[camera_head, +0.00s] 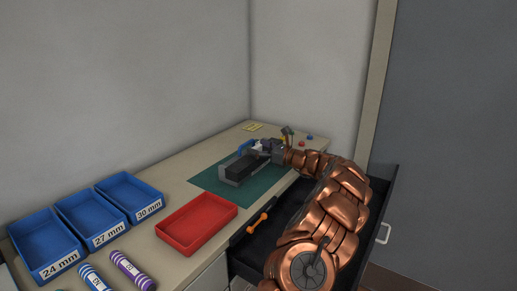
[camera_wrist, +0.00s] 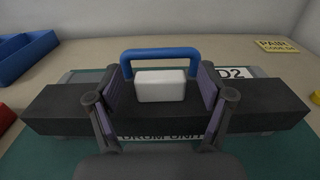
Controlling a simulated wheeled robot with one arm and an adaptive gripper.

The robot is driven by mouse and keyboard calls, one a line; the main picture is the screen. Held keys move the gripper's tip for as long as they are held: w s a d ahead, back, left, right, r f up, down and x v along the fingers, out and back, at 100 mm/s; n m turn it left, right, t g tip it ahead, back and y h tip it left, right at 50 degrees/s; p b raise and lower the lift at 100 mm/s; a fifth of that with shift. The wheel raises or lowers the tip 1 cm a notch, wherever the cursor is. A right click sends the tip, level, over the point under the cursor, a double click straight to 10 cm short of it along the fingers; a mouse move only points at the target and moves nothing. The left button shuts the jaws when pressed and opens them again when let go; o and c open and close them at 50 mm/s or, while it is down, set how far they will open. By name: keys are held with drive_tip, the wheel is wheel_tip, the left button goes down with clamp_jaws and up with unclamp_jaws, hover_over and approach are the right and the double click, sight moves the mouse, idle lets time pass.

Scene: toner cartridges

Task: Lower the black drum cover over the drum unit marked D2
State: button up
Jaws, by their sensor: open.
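The black drum cover (camera_wrist: 60,108) lies level across the wrist view, a long dark block with a white block (camera_wrist: 161,86) on its middle. A blue handle (camera_wrist: 160,54) arches just behind the white block. A D2 plate (camera_wrist: 233,73) shows behind the cover, partly hidden, and a partly covered DRUM UNIT label (camera_wrist: 160,137) shows in front. In the head view the dark cover (camera_head: 239,167) appears over a grey base (camera_head: 229,181); whether it is fully seated I cannot tell. My gripper (camera_wrist: 160,92) is open, its fingers either side of the white block with gaps.
A green mat (camera_head: 210,180) lies under the unit. A red tray (camera_head: 190,243) and several blue bins (camera_head: 85,240) stand nearer on the counter. An open drawer (camera_head: 244,265) with an orange tool (camera_head: 257,223) is below my arm. A yellow note (camera_wrist: 278,46) lies behind.

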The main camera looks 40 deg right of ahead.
drive_tip(key=v, duration=1.2)
